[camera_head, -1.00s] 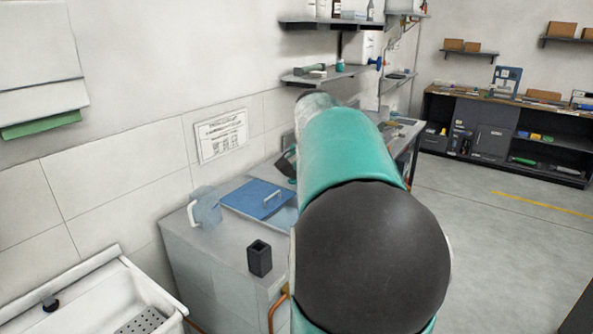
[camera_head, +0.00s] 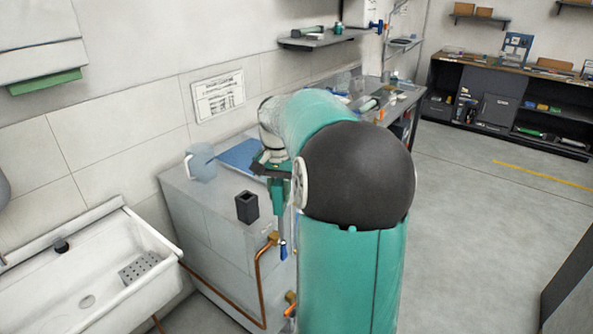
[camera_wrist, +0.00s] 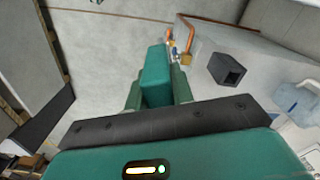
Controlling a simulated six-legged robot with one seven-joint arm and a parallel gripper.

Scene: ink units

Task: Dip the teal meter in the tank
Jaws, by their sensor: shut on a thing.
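My gripper (camera_head: 272,172) is over the front right edge of the grey bench unit, shut on the teal meter (camera_wrist: 157,72). In the wrist view the meter is a teal block between the two fingers, its far end sticking out past them. In the head view it hangs below the gripper, partly merged with the fingers in colour. A blue lid-like panel (camera_head: 238,154) lies on the unit's top behind the gripper, partly hidden by my arm. The tank's opening is not clearly visible, so I cannot tell whether it is covered.
A black open-topped holder (camera_head: 247,207) stands on the unit's front, left of the gripper. A clear blue jug (camera_head: 201,163) stands at the back left. A copper pipe (camera_head: 259,285) and a blue-handled valve (camera_head: 283,250) are on the front. A white sink (camera_head: 95,275) is at left.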

